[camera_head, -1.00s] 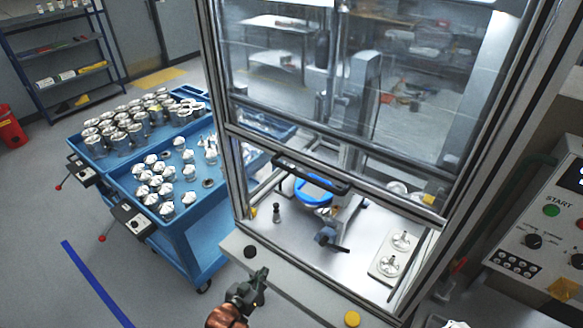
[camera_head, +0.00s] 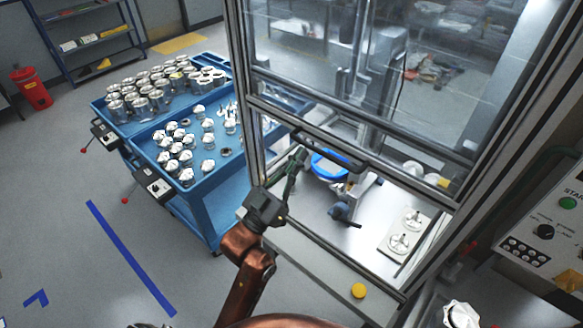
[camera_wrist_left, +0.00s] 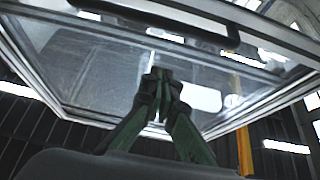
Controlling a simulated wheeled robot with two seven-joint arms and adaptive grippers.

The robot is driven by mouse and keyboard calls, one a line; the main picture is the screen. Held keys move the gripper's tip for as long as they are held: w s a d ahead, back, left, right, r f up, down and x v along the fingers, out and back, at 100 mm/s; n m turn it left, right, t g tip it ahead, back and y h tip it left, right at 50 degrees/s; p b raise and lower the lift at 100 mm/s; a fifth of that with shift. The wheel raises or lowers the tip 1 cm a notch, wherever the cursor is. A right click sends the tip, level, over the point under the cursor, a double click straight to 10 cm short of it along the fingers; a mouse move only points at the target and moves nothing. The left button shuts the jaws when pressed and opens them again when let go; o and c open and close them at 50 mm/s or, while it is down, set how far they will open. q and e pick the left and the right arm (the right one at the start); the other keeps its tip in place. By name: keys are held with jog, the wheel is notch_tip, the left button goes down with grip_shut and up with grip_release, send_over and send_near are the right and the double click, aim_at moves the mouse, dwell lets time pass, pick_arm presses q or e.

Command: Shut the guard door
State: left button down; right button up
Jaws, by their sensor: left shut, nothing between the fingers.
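The guard door (camera_head: 400,118) is a clear panel in a metal frame, raised part way. A gap stays open between its lower edge and the machine's front ledge (camera_head: 318,262). A black bar handle (camera_head: 330,149) runs along the door's lower part. My left gripper (camera_head: 300,155) is shut and empty, pointing up just left of the handle. In the left wrist view its fingertips (camera_wrist_left: 160,76) meet below the door pane (camera_wrist_left: 100,62), and the handle (camera_wrist_left: 165,18) crosses above them. I cannot tell whether they touch the door. My right gripper is not in view.
Inside the machine are a blue ring part (camera_head: 328,166) and a plate with two round fixtures (camera_head: 408,232). A yellow button (camera_head: 358,291) sits on the ledge. A blue cart (camera_head: 205,195) with metal parts stands left. A control panel (camera_head: 553,228) is at right.

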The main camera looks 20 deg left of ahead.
aim_at(311, 146)
pick_arm(q)
jog(key=w, duration=0.1)
jog(key=w+d+p, duration=0.1)
jog(key=w, duration=0.2)
jog(key=shift+w+d+r+p, duration=0.2)
jog(key=shift+d+r+p, duration=0.05)
jog(key=shift+p, duration=0.05)
notch_tip(311, 146, down, 2)
jog(key=shift+w, duration=0.1)
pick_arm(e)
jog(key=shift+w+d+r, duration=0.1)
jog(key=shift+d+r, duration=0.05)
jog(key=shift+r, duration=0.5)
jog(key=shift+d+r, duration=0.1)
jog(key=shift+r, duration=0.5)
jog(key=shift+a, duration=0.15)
